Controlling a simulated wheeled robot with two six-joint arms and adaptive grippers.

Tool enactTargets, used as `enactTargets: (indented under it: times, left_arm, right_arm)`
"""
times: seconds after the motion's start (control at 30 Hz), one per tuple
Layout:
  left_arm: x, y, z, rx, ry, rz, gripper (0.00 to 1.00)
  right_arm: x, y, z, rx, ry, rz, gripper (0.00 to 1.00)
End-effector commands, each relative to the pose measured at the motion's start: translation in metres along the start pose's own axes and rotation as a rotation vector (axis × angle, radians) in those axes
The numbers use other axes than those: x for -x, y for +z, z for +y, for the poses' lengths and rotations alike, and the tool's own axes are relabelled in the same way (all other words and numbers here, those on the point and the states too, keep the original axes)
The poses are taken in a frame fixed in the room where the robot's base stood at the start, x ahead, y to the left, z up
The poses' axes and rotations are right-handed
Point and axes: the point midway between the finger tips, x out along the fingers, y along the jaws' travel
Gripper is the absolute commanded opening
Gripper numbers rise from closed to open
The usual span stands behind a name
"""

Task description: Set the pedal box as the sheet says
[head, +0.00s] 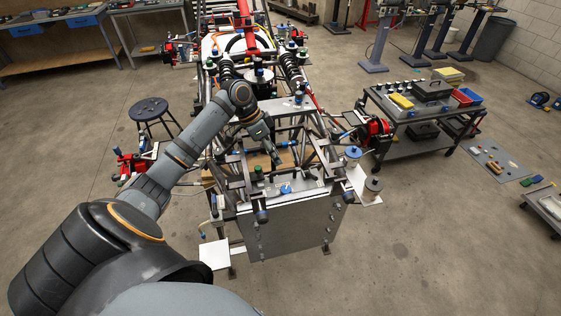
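The tube chassis (318,152) stands in the middle, with a large grey panel (295,228) at its near end. My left arm reaches in over it, and my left gripper (272,155) points down above the space inside the tubes. Its fingers are too small and dark to tell open from shut. Small blue and green-topped parts sit on a metal ledge (307,186) just nearer than the gripper. I cannot clearly make out the pedal box among the tubes. A blank-looking white sheet or plate (214,254) lies at the chassis's near left; no writing is readable. My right gripper does not show.
A tool cart (418,112) with yellow, red and blue bins stands to the right. A round stool (148,108) is at left. Blue-drawered benches (58,40) line the back left. A grey mat (497,163) with small parts lies at right.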

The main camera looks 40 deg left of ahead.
Motion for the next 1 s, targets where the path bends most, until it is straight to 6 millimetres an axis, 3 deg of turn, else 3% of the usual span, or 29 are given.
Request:
enactTargets:
  times: [0.3,0.67,0.9,1.0]
  left_arm:
    - [-0.053,-0.001,0.0,0.001,0.001,0.002,0.36]
    - [-0.061,0.0,-0.001,-0.001,-0.002,0.0,0.36]
    - [-0.061,0.0,-0.001,-0.001,-0.002,0.001,0.03]
    - [-0.06,-0.001,-0.001,-0.001,-0.002,0.001,0.0]
  right_arm:
    - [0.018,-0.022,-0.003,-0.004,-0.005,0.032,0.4]
    - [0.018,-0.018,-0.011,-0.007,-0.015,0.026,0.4]
    - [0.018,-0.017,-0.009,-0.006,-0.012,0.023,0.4]
    - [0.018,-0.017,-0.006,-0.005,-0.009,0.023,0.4]
